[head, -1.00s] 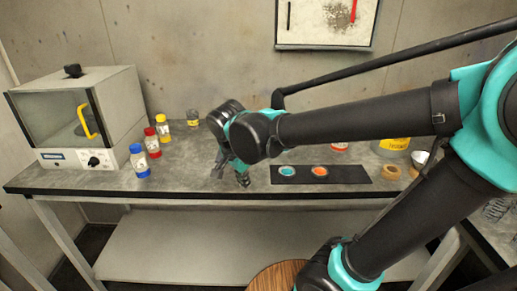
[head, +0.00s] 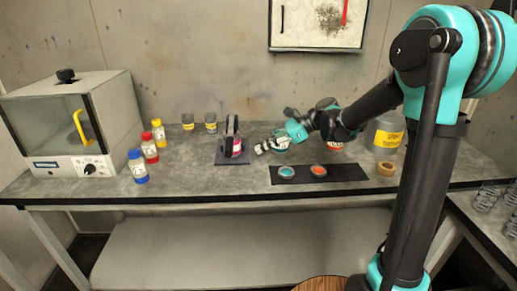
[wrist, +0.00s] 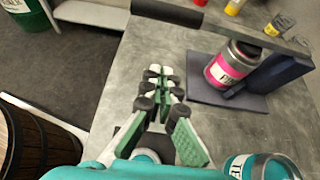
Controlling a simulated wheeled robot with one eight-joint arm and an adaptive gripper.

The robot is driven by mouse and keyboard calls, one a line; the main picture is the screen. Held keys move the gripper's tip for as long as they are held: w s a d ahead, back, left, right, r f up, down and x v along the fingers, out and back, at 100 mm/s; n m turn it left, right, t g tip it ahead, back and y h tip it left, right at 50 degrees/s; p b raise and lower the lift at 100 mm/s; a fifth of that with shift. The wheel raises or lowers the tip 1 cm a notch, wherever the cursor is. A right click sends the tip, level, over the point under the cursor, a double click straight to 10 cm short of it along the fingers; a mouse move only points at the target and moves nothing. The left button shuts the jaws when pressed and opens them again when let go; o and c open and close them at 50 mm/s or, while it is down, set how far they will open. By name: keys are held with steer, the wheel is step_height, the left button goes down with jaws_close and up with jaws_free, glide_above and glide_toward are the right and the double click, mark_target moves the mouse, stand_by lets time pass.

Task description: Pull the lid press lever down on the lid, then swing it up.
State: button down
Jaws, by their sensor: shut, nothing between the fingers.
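The lid press is a dark stand on a flat base plate (head: 222,161), left of my gripper in the head view. A tin with a pink label (wrist: 225,68) stands on the base plate (wrist: 200,92) in the wrist view. The press's upright (wrist: 272,80) is behind it. The dark lever (wrist: 215,25) runs above the tin to a thick grip (wrist: 168,11) toward the bench's front edge. I cannot tell whether the lever touches the lid. My gripper (head: 261,148) is shut and empty, right of the press and apart from it; its fingertips also show in the wrist view (wrist: 158,76).
A teal-labelled tin (head: 281,141) stands close to my wrist. A black mat (head: 345,173) with blue and orange lids lies in front. Blue (head: 138,168), red and yellow bottles stand left, beside the glass-fronted booth (head: 75,120). Bench between bottles and press is clear.

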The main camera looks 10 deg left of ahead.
mark_target(232, 144)
steer(key=x, duration=0.9)
steer(key=shift+a+r, duration=0.15)
steer(key=shift+r, duration=0.85)
steer(key=shift+a+r, duration=0.2)
steer(key=shift+r, duration=0.8)
steer(key=shift+r+m+g, duration=0.4)
steer(key=shift+r, duration=1.3)
